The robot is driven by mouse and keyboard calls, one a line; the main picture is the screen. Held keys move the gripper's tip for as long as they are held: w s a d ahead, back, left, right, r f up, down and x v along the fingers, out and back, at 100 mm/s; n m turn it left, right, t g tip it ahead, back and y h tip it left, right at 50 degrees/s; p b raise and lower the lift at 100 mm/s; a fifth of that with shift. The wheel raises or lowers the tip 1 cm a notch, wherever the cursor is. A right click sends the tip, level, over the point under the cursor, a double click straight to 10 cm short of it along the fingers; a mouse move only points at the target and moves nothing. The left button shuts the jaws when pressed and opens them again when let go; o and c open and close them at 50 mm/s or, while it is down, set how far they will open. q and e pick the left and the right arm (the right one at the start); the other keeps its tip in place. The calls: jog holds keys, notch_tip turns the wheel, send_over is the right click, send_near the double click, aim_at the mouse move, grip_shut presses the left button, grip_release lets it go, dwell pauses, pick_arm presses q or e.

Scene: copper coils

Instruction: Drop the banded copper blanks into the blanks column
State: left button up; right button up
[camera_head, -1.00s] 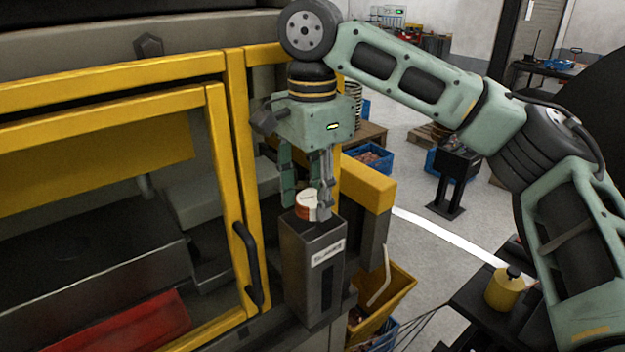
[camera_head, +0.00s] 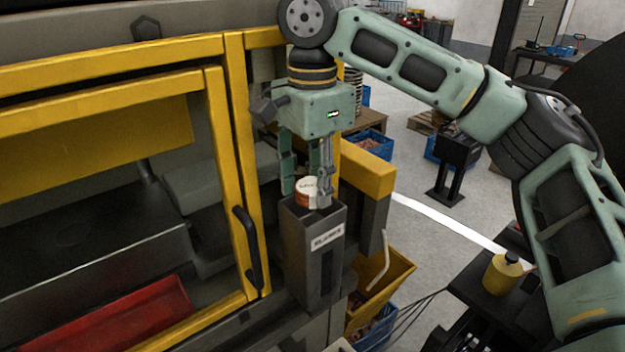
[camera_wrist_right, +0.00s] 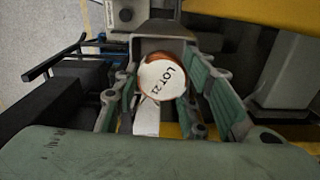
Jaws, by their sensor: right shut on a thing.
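A copper blank (camera_head: 306,190) with a white top face and a copper-coloured side sits between the fingers of my right gripper (camera_head: 312,193). The right gripper is shut on it, right at the open top of the grey blanks column (camera_head: 313,262), which carries a white label. In the right wrist view the blank (camera_wrist_right: 162,80) shows "LOT 21" on its white face, between the two green fingers. The column's mouth (camera_wrist_right: 160,43) shows just behind it. I cannot tell how far the blank is inside the mouth. My left gripper is not in view.
A machine with a yellow door frame (camera_head: 234,150) and black handle (camera_head: 247,250) stands directly left of the column. A yellow bin (camera_head: 385,290) hangs below right. Blue crates (camera_head: 372,143) and a black stand (camera_head: 455,165) stand on the floor beyond.

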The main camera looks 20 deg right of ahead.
jog(key=o, duration=1.4)
jog(key=shift+c, duration=0.2)
notch_tip(320, 180, up, 12)
